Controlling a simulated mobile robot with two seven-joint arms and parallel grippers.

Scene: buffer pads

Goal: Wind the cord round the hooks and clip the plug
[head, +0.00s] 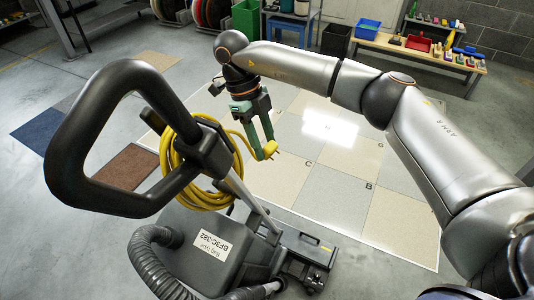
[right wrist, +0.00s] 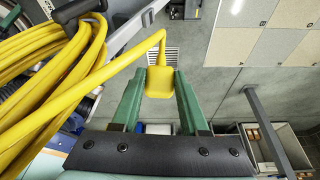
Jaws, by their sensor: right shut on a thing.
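The yellow cord (head: 168,172) hangs in several loops round the black hook bracket (head: 213,158) on the machine's shaft, below its black loop handle (head: 62,160). The loops also fill the left of the right wrist view (right wrist: 45,75), passing by a black hook (right wrist: 78,10). My right gripper (head: 259,146) is just right of the coil, its green fingers shut on the yellow plug (head: 270,149). The plug also shows between the fingers in the right wrist view (right wrist: 160,82). A length of cord runs from it to the coil. A plug clip cannot be made out. My left gripper is out of view.
The machine's dark body (head: 190,245), with a ribbed hose (head: 150,268), stands below the coil. Pale floor panels (head: 325,180) lie to the right. A wooden bench (head: 425,55) with trays and coloured items stands at the back right. The air right of the plug is clear.

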